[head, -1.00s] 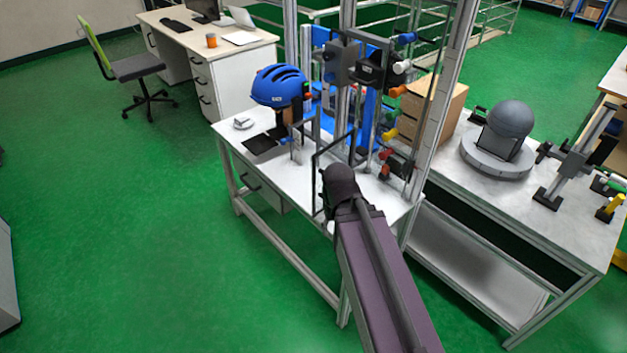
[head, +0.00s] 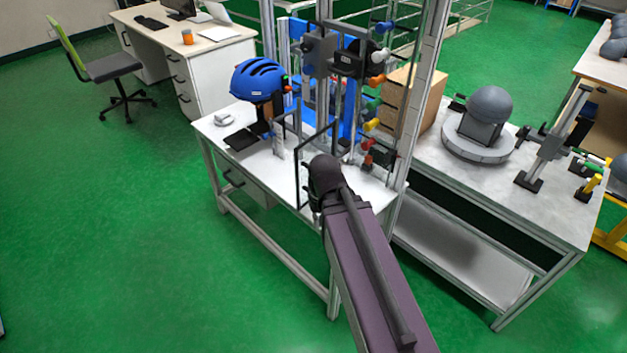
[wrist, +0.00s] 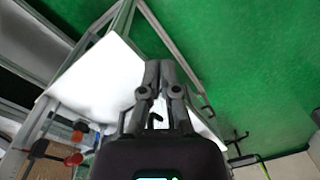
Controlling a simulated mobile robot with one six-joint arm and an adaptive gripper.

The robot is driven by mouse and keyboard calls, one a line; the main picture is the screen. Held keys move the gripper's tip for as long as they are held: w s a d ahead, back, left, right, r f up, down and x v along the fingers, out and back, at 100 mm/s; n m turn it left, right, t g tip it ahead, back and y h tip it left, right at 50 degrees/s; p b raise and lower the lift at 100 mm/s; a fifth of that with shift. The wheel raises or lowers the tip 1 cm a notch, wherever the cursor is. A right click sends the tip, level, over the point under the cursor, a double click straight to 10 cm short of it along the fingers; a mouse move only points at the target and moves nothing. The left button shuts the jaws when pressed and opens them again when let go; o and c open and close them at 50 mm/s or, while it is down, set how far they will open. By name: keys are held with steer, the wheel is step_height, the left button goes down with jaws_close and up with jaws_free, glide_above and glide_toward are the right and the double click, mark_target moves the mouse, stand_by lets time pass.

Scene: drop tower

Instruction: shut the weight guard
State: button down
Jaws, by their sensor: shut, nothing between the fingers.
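The weight guard appears to be the thin black-edged frame (head: 297,180) at the front of the drop tower (head: 345,80) in the head view. It stands out from the tower over the white table, swung open. My gripper (head: 311,198) is just right of the frame's lower part, partly hidden behind my wrist. Whether it touches the frame cannot be told. In the wrist view my gripper (wrist: 160,66) has its fingers together with nothing between them, over the white tabletop (wrist: 95,80). I cannot make out the guard clearly there.
A side table (head: 540,220) with a grey ball on a round base (head: 488,108) stands to the right.

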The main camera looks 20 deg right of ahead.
steer(key=w+d+f+m+t+y+b, duration=0.1)
steer(key=w+d+f+m+y+b, duration=0.25)
steer(key=w+f+y+b, duration=0.6)
steer(key=w+d+r+t+y+b, duration=0.2)
steer(key=d+y+b, duration=0.1)
steer(key=d+b, duration=0.3)
steer(key=w+d+r+t+y+b, duration=0.1)
steer(key=d+r+t+y+b, duration=0.2)
steer(key=d+b, duration=0.3)
steer(key=d, duration=0.3)
steer(key=shift+w+d+r+y, duration=0.3)
steer(key=shift+w+d+y, duration=0.05)
steer(key=shift+a+m, duration=0.2)
steer(key=shift+m, duration=0.05)
steer(key=x, duration=1.3)
steer(key=shift+w+a, duration=0.3)
steer(key=shift+w, duration=0.05)
steer(key=shift+d+t, duration=0.1)
steer(key=shift+t, duration=0.4)
steer(key=shift+w+r, duration=0.1)
